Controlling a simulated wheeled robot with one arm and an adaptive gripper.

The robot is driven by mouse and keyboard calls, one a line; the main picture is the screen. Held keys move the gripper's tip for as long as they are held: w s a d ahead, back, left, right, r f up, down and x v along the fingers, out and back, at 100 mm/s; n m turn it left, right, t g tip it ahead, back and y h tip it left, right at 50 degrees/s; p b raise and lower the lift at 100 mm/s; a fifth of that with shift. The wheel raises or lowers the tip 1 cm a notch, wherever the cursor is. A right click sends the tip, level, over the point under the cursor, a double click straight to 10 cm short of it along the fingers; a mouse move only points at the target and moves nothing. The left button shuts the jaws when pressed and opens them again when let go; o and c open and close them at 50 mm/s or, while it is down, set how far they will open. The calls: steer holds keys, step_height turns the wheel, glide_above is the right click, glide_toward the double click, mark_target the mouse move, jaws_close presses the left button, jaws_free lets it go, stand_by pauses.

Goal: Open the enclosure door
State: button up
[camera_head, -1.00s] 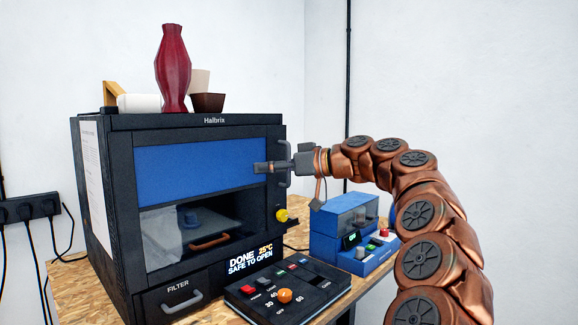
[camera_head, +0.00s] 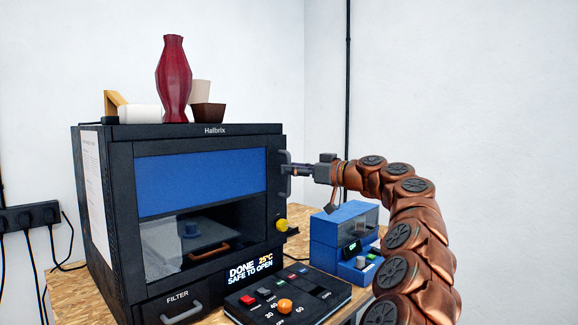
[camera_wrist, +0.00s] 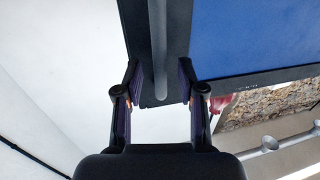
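The black enclosure (camera_head: 215,130) labelled "Halbrix" stands on a wooden bench. Its front door (camera_head: 200,182) has a blue upper panel and a clear lower window, and it looks shut. A grey vertical handle (camera_head: 284,178) is at the door's right edge. My gripper (camera_head: 291,169) is at this handle, reaching in from the right. In the wrist view my gripper (camera_wrist: 160,80) is open, with the handle bar (camera_wrist: 158,45) running between its two fingers. The fingers look apart from the bar; contact cannot be told.
A yellow knob (camera_head: 281,225) is below the handle. A control panel (camera_head: 290,298) and a blue box (camera_head: 340,235) stand in front and to the right. A red vase (camera_head: 174,80) and small containers stand on top. The display reads "DONE 25°C SAFE TO OPEN".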

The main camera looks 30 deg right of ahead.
steer(key=shift+x, duration=0.9)
jaws_close()
